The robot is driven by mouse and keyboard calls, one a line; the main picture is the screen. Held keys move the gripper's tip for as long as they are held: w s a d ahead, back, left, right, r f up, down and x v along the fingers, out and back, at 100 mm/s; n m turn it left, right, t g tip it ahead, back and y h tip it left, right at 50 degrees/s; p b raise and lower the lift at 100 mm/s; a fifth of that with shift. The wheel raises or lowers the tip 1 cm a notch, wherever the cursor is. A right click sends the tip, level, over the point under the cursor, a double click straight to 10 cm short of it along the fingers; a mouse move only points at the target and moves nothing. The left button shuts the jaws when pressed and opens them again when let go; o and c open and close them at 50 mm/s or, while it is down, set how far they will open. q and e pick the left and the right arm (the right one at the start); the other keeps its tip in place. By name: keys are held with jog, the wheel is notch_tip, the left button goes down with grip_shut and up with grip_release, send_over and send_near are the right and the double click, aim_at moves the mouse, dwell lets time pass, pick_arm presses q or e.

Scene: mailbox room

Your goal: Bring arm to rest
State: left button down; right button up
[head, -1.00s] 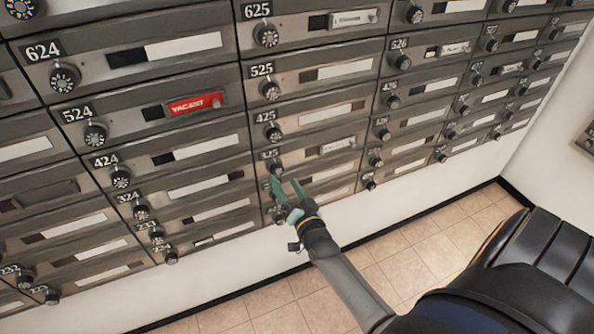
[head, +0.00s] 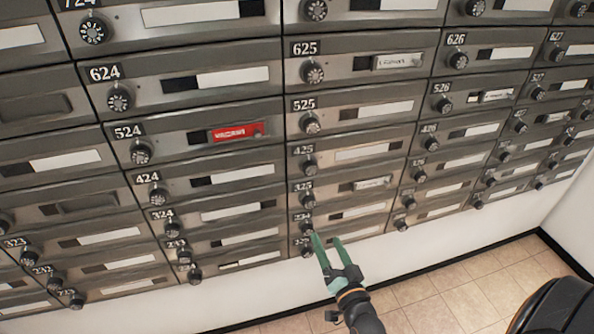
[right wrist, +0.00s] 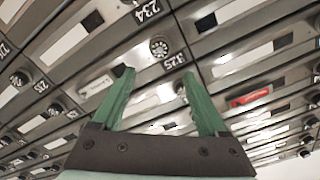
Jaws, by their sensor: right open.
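My right gripper (head: 326,247) is in the lower middle of the head view, in front of the lower mailbox rows. Its two green fingers are spread apart with nothing between them. In the right wrist view the open green fingers (right wrist: 155,95) point at the mailbox fronts, near a dial by the number 325. I cannot tell whether the fingertips touch the boxes. My left gripper is not in view.
A wall of grey mailboxes (head: 225,106) with black dials fills most of the head view. One box carries a red label (head: 237,132). Below is a white wall strip, then a beige tiled floor (head: 470,300) with free room.

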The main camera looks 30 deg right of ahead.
jog(key=s+a+f+n+g+y+p, duration=0.1)
jog(key=s+a+f+n+g+y, duration=0.2)
jog(key=s+a+n, duration=0.3)
jog(key=s+a+f+n+g+y+p, duration=0.1)
jog(key=s+a+f+n+g+y, duration=0.2)
jog(key=s+a+f+n+g, duration=0.2)
jog(key=s+a+f, duration=0.1)
jog(key=s+a, duration=0.2)
jog(key=shift+s+a+f+n, duration=0.25)
jog(key=shift+s+f+n, duration=0.05)
jog(key=shift+n, duration=0.1)
